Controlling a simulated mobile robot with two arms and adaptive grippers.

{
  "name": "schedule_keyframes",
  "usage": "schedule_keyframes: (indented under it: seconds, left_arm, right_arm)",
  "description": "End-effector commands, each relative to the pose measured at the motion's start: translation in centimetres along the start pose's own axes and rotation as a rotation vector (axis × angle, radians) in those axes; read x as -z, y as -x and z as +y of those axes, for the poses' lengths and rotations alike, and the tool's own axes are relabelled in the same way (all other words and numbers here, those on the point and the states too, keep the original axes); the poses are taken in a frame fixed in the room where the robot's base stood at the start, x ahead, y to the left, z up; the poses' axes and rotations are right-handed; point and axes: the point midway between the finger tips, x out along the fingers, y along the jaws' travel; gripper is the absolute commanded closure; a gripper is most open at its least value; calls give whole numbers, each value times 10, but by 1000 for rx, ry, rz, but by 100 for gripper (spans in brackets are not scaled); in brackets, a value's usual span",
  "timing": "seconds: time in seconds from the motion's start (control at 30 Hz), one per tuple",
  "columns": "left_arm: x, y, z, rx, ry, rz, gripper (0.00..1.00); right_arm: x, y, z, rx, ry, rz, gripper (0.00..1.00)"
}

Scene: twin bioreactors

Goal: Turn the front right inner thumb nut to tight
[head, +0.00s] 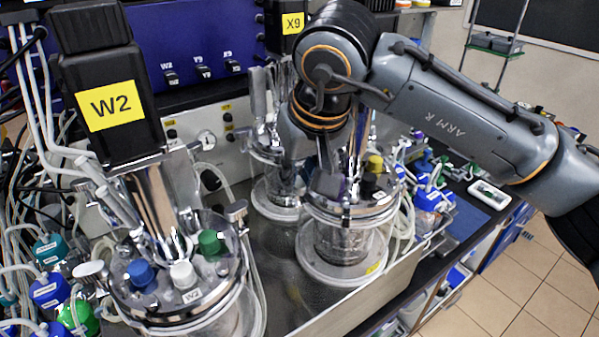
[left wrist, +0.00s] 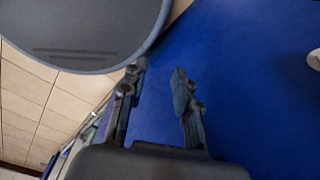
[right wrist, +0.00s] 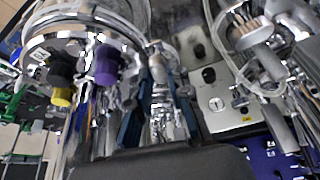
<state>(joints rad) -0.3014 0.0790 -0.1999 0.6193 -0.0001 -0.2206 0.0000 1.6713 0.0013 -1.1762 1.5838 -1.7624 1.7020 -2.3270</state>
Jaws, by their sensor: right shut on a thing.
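The front right vessel (head: 342,240) stands in the tray, a clear jar with a shiny metal lid and yellow, black and purple caps. Its lid rim (right wrist: 75,38) also shows in the right wrist view. My right gripper (right wrist: 160,92) is shut on a shiny metal thumb nut (right wrist: 158,72) at the lid's edge, the inner side. In the head view the nut is hidden behind my right arm and the gripper. The turn of the nut cannot be read. My left gripper (left wrist: 155,80) is open and empty, away from the vessels.
A vessel labelled W2 (head: 110,106) with blue, white and green caps stands at the left. Another vessel (head: 276,205) stands behind. Tubes and bottles (head: 48,290) crowd the left side. Bare tray floor (head: 285,300) lies between the vessels.

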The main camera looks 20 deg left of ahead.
Motion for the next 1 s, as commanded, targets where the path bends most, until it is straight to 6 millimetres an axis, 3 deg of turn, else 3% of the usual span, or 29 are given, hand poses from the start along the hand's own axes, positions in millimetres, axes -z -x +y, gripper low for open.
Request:
schedule_keyframes:
  seconds: [0.47, 1.0]
  left_arm:
    - [-1, -15, 1, 0, -1, 1, 69]
    - [-1, -28, 0, 0, -1, 3, 69]
  right_arm:
    - [0, -2, -2, -62, -140, 2, 100]
    - [2, 0, -5, -253, -600, 2, 100]
